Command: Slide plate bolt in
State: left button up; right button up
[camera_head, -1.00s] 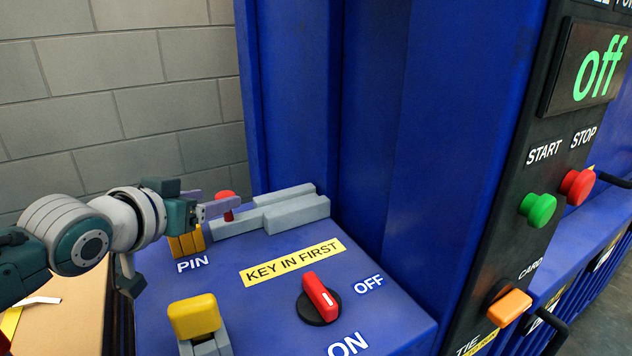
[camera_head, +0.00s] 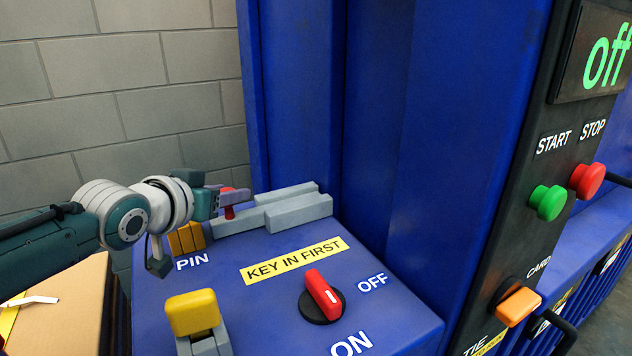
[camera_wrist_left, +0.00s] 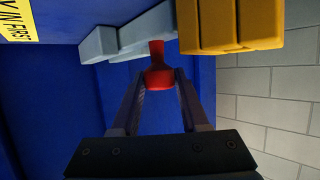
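The plate bolt is a light grey bar (camera_head: 215,227) with an upright red knob (camera_head: 229,211), lying beside a grey guide block (camera_head: 298,211) at the back of the blue panel. My left gripper (camera_head: 227,197) is at the knob, with its purple fingers on either side of it. In the left wrist view the red knob (camera_wrist_left: 158,76) fills the gap between the fingertips, and the fingers look closed against it. The grey bar (camera_wrist_left: 98,45) runs to the left there. My right gripper is out of view.
A yellow block (camera_head: 186,238) stands by the PIN label, close under my left gripper. A yellow-topped grey part (camera_head: 194,314) and a red rotary switch (camera_head: 322,294) are on the panel. A tall blue wall (camera_head: 420,120) rises behind. A cardboard box (camera_head: 65,310) is at the left.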

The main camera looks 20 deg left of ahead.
pick_arm(q)
grip_shut()
dwell(0.3)
